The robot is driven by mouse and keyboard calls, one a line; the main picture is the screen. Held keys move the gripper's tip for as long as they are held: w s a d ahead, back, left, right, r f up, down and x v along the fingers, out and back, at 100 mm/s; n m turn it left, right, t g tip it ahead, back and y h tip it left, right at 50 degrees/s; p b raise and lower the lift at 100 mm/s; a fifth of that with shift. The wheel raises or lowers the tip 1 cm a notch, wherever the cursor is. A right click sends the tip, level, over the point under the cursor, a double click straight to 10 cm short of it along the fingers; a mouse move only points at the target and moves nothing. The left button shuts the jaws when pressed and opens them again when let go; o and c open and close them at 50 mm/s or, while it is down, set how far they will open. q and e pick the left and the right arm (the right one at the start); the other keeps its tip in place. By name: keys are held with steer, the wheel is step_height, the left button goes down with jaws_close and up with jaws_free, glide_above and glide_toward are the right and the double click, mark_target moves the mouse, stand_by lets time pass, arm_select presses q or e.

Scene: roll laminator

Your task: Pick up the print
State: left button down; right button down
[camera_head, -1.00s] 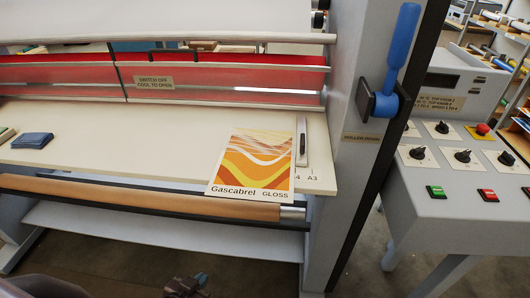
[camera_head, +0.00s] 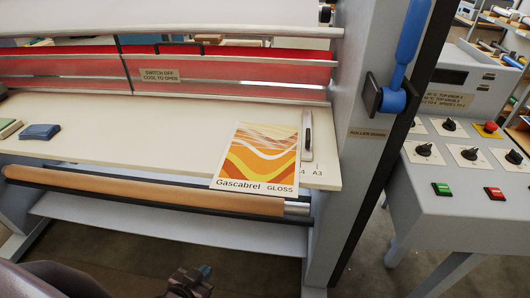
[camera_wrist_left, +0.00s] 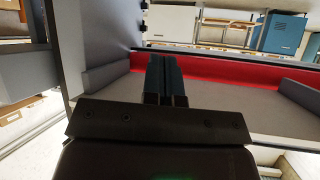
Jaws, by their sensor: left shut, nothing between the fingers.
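The print (camera_head: 258,158), an orange, yellow and white wave design marked "Gascabrel GLOSS", lies flat on the laminator's cream feed table (camera_head: 130,135). Its lower edge hangs a little over the table's front edge. My left gripper (camera_head: 204,273) is at the bottom of the head view, in front of and below the table, well apart from the print. In the left wrist view its blue-grey fingers (camera_wrist_left: 166,78) are together with nothing between them. The print does not show in the left wrist view. My right gripper is not in view.
A metal guide (camera_head: 307,136) stands along the print's right side. A brown roller (camera_head: 140,190) runs below the table edge. A blue block (camera_head: 40,131) lies at the table's left. The laminator's side frame (camera_head: 350,170) with a blue lever (camera_head: 408,50) stands right, beside a control console (camera_head: 470,180).

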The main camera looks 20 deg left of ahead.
arm_select(q)
steer(key=c, duration=1.5)
jaws_free()
steer(key=shift+w+r, duration=0.25)
steer(key=shift+w, duration=0.05)
steer(key=shift+c, duration=0.2)
steer(key=shift+o, duration=1.4)
steer(key=w+d+r+t+h, duration=0.1)
steer(key=w+d+r+h, duration=0.1)
steer(key=w+d+r, duration=0.2)
steer(key=d, duration=0.3)
steer(key=shift+w+d+n+t+p, duration=0.15)
steer(key=shift+w+n+t+p, duration=0.05)
steer(key=shift+n+t+p, duration=0.1)
steer(key=n+t+y, duration=0.4)
steer(key=n+y, duration=0.4)
steer(key=n, duration=1.5)
glide_toward(260, 187)
steer(key=p+x, duration=0.1)
steer(key=x, duration=0.8)
steer(key=shift+w+p, duration=0.2)
steer(key=shift+p, duration=0.2)
steer(key=shift+w+f, duration=0.1)
steer(key=shift+w, duration=0.1)
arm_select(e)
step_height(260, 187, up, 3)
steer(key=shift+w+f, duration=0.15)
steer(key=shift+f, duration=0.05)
